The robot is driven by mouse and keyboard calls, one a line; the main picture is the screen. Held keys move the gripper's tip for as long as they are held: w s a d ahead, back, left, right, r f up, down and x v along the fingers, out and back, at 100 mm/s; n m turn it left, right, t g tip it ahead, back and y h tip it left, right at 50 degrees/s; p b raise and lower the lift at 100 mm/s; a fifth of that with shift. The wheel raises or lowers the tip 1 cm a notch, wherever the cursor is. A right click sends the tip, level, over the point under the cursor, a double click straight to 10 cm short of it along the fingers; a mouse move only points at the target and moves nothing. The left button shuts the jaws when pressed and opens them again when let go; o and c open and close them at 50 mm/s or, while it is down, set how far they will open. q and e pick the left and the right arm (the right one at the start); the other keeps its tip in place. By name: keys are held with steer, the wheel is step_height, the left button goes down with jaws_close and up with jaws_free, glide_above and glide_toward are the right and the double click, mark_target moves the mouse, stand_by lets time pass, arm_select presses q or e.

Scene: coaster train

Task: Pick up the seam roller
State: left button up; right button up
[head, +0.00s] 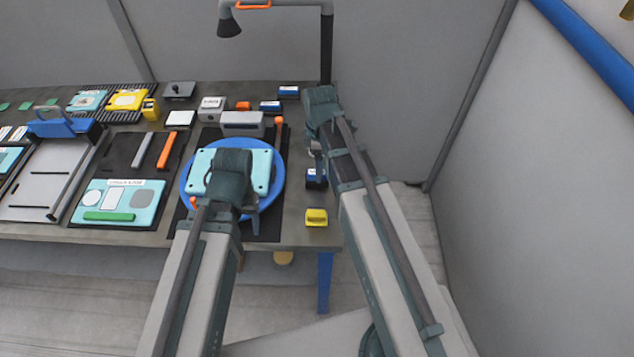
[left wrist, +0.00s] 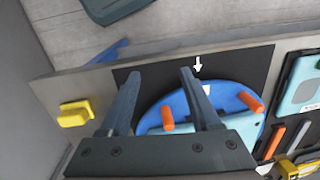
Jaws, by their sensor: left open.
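I cannot tell for certain which tool is the seam roller. A tool with a long orange handle (head: 168,150) lies on the black mat left of the blue turntable (head: 187,190), beside a grey bar (head: 142,150). My left gripper (head: 235,208) is over the front of the turntable and covers part of its light-blue plate (head: 262,163). In the left wrist view my left gripper (left wrist: 160,74) is open, with nothing between its fingers. My right gripper (head: 316,142) is at the right end of the bench; its fingers are mostly hidden.
Orange-ended posts (left wrist: 250,102) stand at the turntable. A lamp post (head: 326,50) rises at the back. The left side is crowded with trays and tools.

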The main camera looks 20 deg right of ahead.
mark_target(310, 182)
arm_select(q)
step_height(310, 182, down, 5)
steer(key=b, duration=0.5)
steer(key=shift+f, duration=0.2)
arm_select(e)
steer(key=f, duration=0.5)
steer(key=shift+a+f, duration=0.2)
steer(key=shift+a, duration=0.1)
arm_select(q)
steer(key=shift+r, duration=0.1)
arm_select(e)
steer(key=shift+r, duration=0.1)
jaws_close()
